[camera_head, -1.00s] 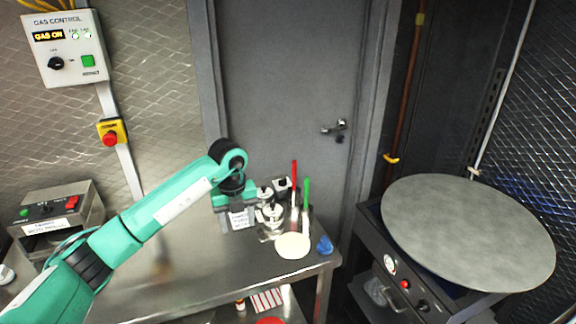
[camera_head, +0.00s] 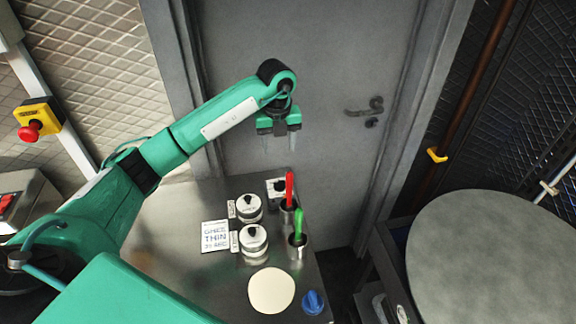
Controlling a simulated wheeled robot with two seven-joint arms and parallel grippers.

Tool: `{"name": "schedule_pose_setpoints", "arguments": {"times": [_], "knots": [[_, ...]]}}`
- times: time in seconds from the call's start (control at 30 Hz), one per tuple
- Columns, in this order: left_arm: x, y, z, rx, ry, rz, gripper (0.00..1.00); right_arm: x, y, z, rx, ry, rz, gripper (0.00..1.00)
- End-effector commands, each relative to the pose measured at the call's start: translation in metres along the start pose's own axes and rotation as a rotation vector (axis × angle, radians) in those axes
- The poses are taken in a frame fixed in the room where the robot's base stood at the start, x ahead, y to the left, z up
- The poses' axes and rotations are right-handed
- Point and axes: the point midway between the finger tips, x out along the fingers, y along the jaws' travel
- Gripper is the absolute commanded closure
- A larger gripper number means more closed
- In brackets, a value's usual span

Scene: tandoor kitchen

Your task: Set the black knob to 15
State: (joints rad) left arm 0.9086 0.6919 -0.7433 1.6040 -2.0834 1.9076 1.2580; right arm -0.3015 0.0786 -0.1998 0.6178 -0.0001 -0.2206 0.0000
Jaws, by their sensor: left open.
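A small grey box (camera_head: 266,185) with a dark knob (camera_head: 281,188) sits at the far edge of the steel table, behind the red-handled tool. Its dial marks are too small to read, and the red handle partly covers it. My left gripper (camera_head: 279,143) points down just above and behind the box in the picture. Its fingers are apart, with nothing between them. It does not appear to touch the knob. My right gripper is out of view.
Two lidded steel canisters (camera_head: 250,208) with black lid knobs stand beside a "THIN" card (camera_head: 215,236). Red-handled (camera_head: 289,186) and green-handled (camera_head: 299,224) tools stand in metal cups. A pale disc (camera_head: 271,290) and blue knob-like object (camera_head: 313,302) lie in front.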

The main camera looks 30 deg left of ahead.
Motion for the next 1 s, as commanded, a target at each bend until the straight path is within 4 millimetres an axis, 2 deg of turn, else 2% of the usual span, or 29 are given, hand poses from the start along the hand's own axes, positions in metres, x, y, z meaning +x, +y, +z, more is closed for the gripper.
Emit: {"name": "schedule_pose_setpoints", "arguments": {"times": [0.17,0.7,0.83,1.0], "knots": [[0.014,0.0,-0.001,0.0,0.002,0.002,0.45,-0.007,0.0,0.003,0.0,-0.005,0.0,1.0],[0.117,0.0,-0.001,0.0,0.003,0.003,0.45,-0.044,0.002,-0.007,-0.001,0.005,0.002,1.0],[0.131,0.0,-0.001,-0.001,0.003,0.001,0.45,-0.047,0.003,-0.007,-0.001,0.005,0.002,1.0],[0.138,0.0,0.0,0.0,0.0,0.0,0.45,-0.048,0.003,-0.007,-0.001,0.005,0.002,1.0]]}}
